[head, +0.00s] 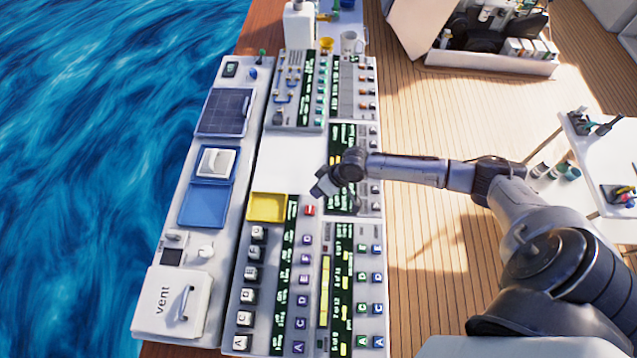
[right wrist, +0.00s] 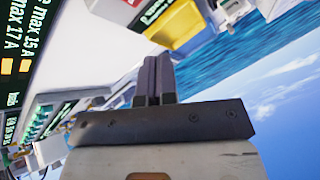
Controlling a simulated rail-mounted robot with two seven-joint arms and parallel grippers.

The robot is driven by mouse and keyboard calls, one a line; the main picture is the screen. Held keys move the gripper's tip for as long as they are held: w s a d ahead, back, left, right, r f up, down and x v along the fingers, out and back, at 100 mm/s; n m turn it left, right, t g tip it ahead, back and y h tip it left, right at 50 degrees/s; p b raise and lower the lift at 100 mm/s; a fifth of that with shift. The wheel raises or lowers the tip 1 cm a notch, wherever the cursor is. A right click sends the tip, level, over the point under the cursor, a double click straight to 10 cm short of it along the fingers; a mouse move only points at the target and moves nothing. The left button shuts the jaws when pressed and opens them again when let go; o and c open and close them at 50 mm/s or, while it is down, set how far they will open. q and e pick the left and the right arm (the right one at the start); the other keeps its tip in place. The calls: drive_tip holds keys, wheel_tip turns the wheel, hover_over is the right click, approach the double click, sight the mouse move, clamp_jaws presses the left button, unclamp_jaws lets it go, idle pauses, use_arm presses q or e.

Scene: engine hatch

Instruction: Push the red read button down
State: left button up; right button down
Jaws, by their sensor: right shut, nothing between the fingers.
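The red button (head: 309,210) sits on the console in the head view, just right of the yellow tray's corner. A small red patch (right wrist: 135,3) at the top edge of the right wrist view looks like the same button, mostly cut off. My right gripper (head: 320,188) is above the white console area, a little beyond the button in the picture, and apart from it. In the right wrist view its dark fingers (right wrist: 154,78) are pressed together with nothing between them. My left gripper is not in view.
A yellow tray (head: 267,207) lies left of the button; it also shows in the right wrist view (right wrist: 172,22). Rows of lettered buttons and dark green-lit label strips (head: 290,262) fill the near console. A blue box (head: 206,203) and a vent hatch (head: 172,305) lie further left.

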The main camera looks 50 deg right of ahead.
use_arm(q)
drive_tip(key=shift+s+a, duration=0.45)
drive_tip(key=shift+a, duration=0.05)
use_arm(e)
drive_tip(key=shift+w+a+r+m+t+y, duration=0.3)
drive_tip(key=shift+w+a+r+m+t, duration=0.1)
drive_tip(key=shift+a+m, duration=0.1)
drive_tip(key=shift+w+a+r+m+t+y, duration=0.3)
drive_tip(key=shift+a+r+m+t, duration=0.1)
drive_tip(key=shift+a, duration=0.1)
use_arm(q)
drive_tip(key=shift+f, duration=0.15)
use_arm(e)
drive_tip(key=shift+f, duration=0.1)
drive_tip(key=b, duration=0.7)
hover_over(311, 208)
wheel_tip(311, 208, down, 7)
drive_tip(key=shift+w+f, duration=0.1)
drive_tip(key=shift+f, duration=0.05)
drive_tip(key=shift+f+b, duration=0.4)
drive_tip(key=shift+f, duration=0.2)
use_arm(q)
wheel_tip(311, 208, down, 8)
use_arm(e)
drive_tip(key=shift+f, duration=0.1)
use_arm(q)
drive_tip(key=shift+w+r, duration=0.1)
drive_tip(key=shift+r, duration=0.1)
